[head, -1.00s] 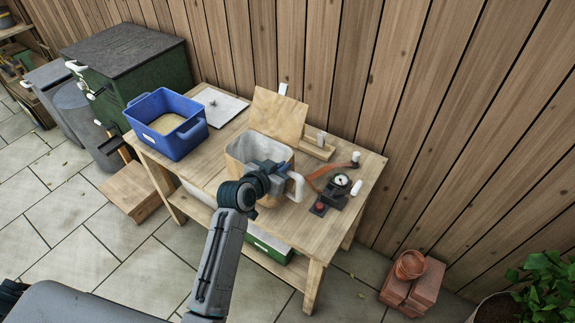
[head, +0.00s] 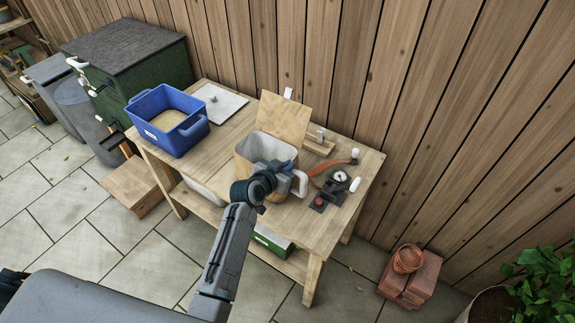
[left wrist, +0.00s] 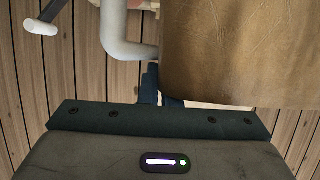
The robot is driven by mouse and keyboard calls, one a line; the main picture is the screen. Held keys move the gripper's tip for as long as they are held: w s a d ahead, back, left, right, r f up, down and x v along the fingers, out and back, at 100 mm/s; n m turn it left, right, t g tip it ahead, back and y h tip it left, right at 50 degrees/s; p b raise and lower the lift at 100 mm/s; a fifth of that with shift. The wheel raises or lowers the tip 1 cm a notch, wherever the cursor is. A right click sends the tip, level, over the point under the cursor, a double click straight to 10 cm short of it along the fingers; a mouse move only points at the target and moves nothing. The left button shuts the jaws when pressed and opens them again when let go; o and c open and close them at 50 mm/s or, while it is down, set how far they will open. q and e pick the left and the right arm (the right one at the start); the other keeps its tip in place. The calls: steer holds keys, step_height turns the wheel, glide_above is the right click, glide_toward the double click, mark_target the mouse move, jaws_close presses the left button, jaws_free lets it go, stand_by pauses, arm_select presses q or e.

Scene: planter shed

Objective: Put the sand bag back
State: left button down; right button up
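I cannot make out a sand bag for sure. An open-topped tan container (head: 250,168) with a pale inside stands on the wooden table (head: 222,180); in the left wrist view its front (left wrist: 240,50) is brown and leathery. A white bent handle (head: 301,183) sticks out on its right; it also shows in the left wrist view (left wrist: 118,30). My left gripper (head: 287,169) is at the container's front right, close to the handle. Its dark fingers (left wrist: 160,86) are partly hidden, so I cannot tell whether they grip anything. My right gripper is not in view.
A blue tub (head: 166,137) holding sand-like stuff stands at the table's left, beside a pale flat lid (head: 219,104). A tan board (head: 283,118) stands behind the container. A dial device (head: 338,177) sits at right. Bricks and pots (head: 409,272) lie on the floor.

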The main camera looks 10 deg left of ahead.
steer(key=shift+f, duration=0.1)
arm_select(q)
steer(key=c, duration=2)
jaws_free()
steer(key=shift+f, duration=0.1)
steer(key=o, duration=0.4)
steer(key=shift+c, duration=0.2)
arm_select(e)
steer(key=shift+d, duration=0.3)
